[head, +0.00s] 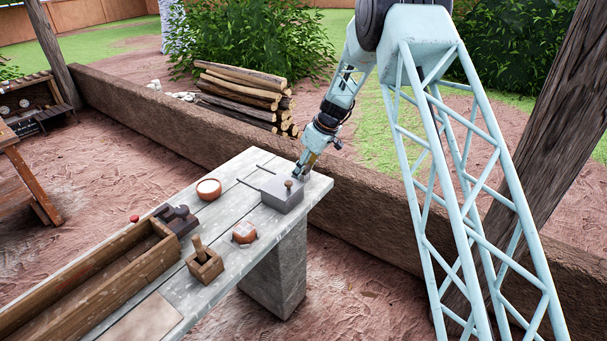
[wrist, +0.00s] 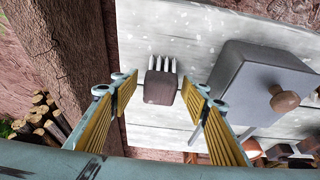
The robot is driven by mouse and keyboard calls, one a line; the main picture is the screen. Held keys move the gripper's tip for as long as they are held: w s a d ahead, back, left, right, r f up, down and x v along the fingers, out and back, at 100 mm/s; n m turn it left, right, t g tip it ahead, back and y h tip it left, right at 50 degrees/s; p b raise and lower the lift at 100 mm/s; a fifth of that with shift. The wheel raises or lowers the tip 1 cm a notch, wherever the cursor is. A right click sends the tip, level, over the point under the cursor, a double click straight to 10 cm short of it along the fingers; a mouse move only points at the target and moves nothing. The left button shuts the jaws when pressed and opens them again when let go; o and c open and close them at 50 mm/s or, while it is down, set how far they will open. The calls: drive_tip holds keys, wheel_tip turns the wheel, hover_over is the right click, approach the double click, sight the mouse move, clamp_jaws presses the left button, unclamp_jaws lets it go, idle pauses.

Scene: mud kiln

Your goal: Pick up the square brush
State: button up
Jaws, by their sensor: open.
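In the wrist view, a small dark brown block with pale bristle-like prongs, which looks like the square brush (wrist: 160,88), lies on the pale worn bench (wrist: 145,35). My gripper (wrist: 158,92) is open, with one finger on each side of the brush in the picture. I see a gap on both sides, and I cannot tell how far above the bench the fingertips are. In the head view, my gripper (head: 301,173) is over the far right end of the bench, behind the grey lidded box; the brush cannot be made out there.
The grey box (head: 282,196) with a wooden knob stands close to the right of the gripper in the wrist view (wrist: 250,80).

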drive_tip(key=shift+c, duration=0.5)
drive_tip(key=c, duration=0.9)
drive_tip(key=shift+r+p, duration=0.8)
drive_tip(key=shift+r, duration=4.2)
drive_tip(key=shift+o, duration=0.6)
